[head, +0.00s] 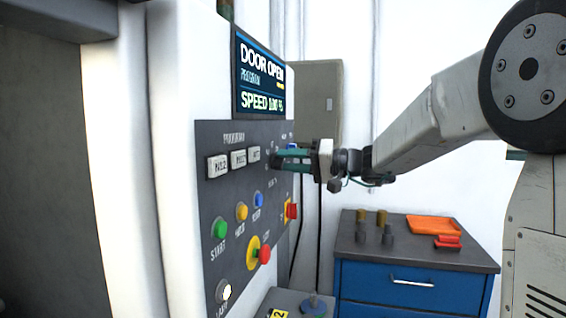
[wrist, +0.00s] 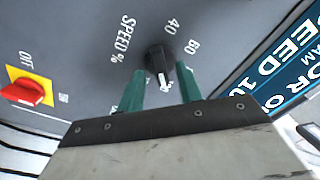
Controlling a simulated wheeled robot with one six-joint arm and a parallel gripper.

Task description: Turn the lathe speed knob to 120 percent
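The black speed knob (wrist: 159,58) with a white pointer sits on the grey lathe panel (wrist: 80,40) in the wrist view. Its pointer faces the gripper side, at the bottom of the picture. Marks 40 and 60 and the label SPEED % show around it. My gripper (wrist: 160,70) is open, with one green finger on each side of the knob; I cannot tell whether they touch it. In the head view my gripper (head: 275,160) is at the panel's right part and hides the knob. The screen (head: 259,76) reads DOOR OPEN and a speed that looks like 100 %.
A red off switch on a yellow plate (wrist: 30,92) is left of the knob in the wrist view. The panel also has several coloured buttons and a red emergency stop (head: 264,254). A blue drawer cabinet (head: 400,284) stands at the right.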

